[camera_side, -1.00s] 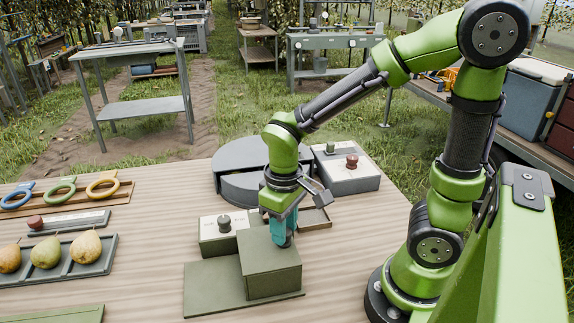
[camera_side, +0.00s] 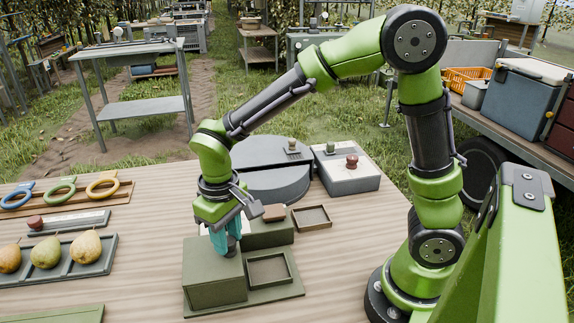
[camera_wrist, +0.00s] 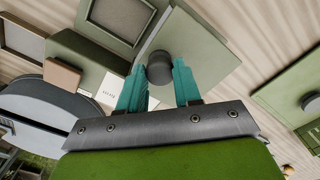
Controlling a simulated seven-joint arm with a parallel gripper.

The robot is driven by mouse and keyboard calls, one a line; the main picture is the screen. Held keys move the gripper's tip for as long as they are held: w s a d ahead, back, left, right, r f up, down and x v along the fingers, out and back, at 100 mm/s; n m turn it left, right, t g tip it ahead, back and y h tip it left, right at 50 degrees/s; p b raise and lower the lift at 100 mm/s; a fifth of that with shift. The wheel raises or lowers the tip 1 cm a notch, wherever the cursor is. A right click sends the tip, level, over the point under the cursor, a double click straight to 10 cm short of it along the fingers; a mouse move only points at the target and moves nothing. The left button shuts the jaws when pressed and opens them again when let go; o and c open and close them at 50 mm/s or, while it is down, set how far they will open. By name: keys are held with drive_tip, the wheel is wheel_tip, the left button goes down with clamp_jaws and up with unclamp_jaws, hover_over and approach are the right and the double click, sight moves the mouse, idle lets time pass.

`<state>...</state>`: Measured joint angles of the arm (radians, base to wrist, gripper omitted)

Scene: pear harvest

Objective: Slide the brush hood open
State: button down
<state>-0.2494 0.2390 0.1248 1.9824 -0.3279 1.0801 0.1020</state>
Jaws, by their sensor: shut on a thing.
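The brush hood (camera_side: 213,285) is a dark green box at the left end of a flat green base (camera_side: 262,298). A square recess (camera_side: 269,270) with a grey floor lies uncovered to its right; it also shows in the wrist view (camera_wrist: 122,18). The fingers partly hide the knob in the side view.
Behind the hood stands a green block (camera_side: 268,238) with a brown piece (camera_side: 274,213) on top. A small open tray (camera_side: 312,217), a grey round unit (camera_side: 270,180) and a control box (camera_side: 346,176) lie farther back. A pear tray (camera_side: 62,268) is at left, with bare wood between.

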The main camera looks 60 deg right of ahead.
drive_tip(key=c, duration=0.8)
unclamp_jaws()
wheel_tip(320, 180, up, 17)
drive_tip(key=shift+f, duration=0.1)
drive_tip(key=s+d+f+m+t, duration=0.1)
drive_tip(key=s+d+t, duration=0.1)
drive_tip(key=s+d, duration=0.1)
drive_tip(key=s+d+f+m+t+y, duration=0.1)
drive_tip(key=s+d+t, duration=0.1)
drive_tip(key=s+d, duration=0.1)
drive_tip(key=s+d+f+m+t+y, duration=0.1)
drive_tip(key=s+d+f+m+t, duration=0.1)
drive_tip(key=s+d+t, duration=0.1)
drive_tip(key=shift+s+d, duration=0.3)
drive_tip(key=shift+s, duration=0.4)
